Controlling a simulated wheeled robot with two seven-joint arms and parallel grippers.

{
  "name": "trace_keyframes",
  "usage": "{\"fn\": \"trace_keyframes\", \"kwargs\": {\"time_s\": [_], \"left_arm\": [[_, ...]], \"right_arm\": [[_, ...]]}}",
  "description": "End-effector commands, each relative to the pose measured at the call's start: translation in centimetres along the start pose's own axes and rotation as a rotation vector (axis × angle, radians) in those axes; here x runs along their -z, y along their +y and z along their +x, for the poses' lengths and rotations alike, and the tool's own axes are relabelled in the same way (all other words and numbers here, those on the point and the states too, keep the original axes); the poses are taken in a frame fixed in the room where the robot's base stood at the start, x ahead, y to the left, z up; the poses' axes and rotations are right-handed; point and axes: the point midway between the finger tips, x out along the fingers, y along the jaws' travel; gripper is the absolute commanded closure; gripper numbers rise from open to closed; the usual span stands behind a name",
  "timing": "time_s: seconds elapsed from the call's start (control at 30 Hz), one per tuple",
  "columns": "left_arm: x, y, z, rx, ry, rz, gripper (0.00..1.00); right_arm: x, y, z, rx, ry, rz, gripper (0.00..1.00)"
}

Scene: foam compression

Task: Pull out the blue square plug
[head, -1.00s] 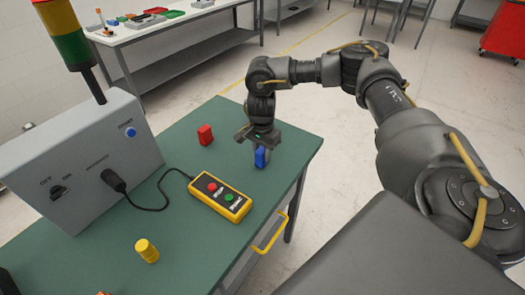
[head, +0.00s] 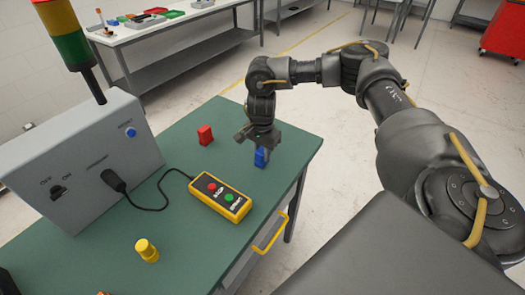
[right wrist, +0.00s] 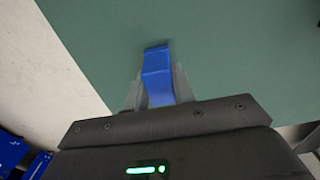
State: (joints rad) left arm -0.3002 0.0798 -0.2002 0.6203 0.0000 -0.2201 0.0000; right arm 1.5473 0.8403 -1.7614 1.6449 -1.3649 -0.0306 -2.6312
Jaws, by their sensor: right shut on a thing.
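The blue square plug (head: 261,158) stands upright at the far right part of the green table (head: 185,160), close to its right edge. My right gripper (head: 258,150) points down over it and is shut on it. In the right wrist view the blue plug (right wrist: 157,72) shows between the two grey fingers of my right gripper (right wrist: 156,90). Whether the plug's lower end sits in a hole or on the surface is hidden. My left gripper is not in view.
A yellow round piece (head: 147,250) stands at the front. A yellow handle (head: 270,238) juts from the table's right side.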

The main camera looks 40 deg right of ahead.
Motion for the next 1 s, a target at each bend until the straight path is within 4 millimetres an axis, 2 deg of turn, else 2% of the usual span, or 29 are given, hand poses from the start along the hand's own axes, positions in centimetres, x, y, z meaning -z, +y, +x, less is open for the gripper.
{"fn": "trace_keyframes", "kwargs": {"time_s": [1.0], "left_arm": [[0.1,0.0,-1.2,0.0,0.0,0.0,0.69]], "right_arm": [[0.0,0.0,-1.7,0.001,0.0,0.0,1.0]]}}
